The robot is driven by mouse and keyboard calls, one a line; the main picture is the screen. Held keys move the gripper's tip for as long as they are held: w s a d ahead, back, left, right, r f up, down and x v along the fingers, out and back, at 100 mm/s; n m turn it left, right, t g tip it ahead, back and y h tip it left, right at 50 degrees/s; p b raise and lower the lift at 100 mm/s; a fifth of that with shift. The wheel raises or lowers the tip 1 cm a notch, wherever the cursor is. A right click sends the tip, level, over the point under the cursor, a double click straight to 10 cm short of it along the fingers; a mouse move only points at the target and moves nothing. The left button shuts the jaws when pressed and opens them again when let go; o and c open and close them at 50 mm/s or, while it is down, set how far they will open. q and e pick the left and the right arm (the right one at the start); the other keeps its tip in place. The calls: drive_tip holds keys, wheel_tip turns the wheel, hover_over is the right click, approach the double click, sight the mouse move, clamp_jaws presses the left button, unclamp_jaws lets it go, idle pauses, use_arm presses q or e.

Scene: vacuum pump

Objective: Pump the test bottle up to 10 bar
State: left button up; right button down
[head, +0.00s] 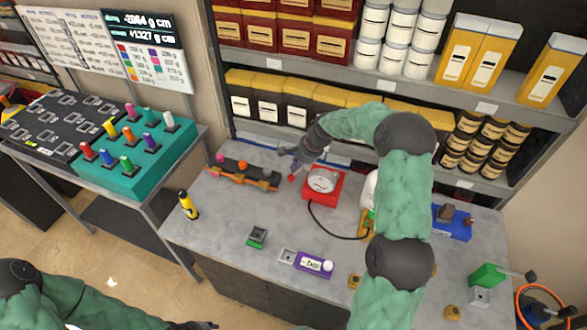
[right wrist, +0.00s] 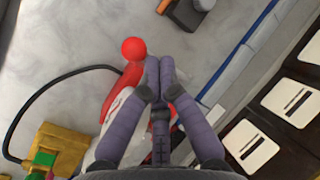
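A red pump-like unit with a round white dial (head: 322,180) stands at the back middle of the grey table. A red ball knob (head: 291,178) shows at its left and, in the right wrist view, a red ball (right wrist: 133,48) tops a red lever. A black hose (head: 335,231) runs to a yellow-green fixture (head: 366,222). A white bottle (head: 370,188) is partly hidden by my right arm. My right gripper (right wrist: 159,72) has its fingers together beside the ball, above the red part; I see nothing between them. My left gripper (head: 200,326) barely shows at the bottom edge.
A purple box marked "bar" (head: 314,264) lies in front. An orange rack (head: 242,176), yellow bottle (head: 188,205), blue tray (head: 452,222) and green block (head: 487,276) stand around. Stocked shelves (head: 345,80) rise behind.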

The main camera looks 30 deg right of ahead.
drive_tip(key=s+a+f+b, duration=0.3)
drive_tip(key=f, duration=0.2)
drive_tip(key=shift+a+f, duration=0.35)
idle(6.6)
drive_tip(key=shift+r, duration=0.1)
idle(0.4)
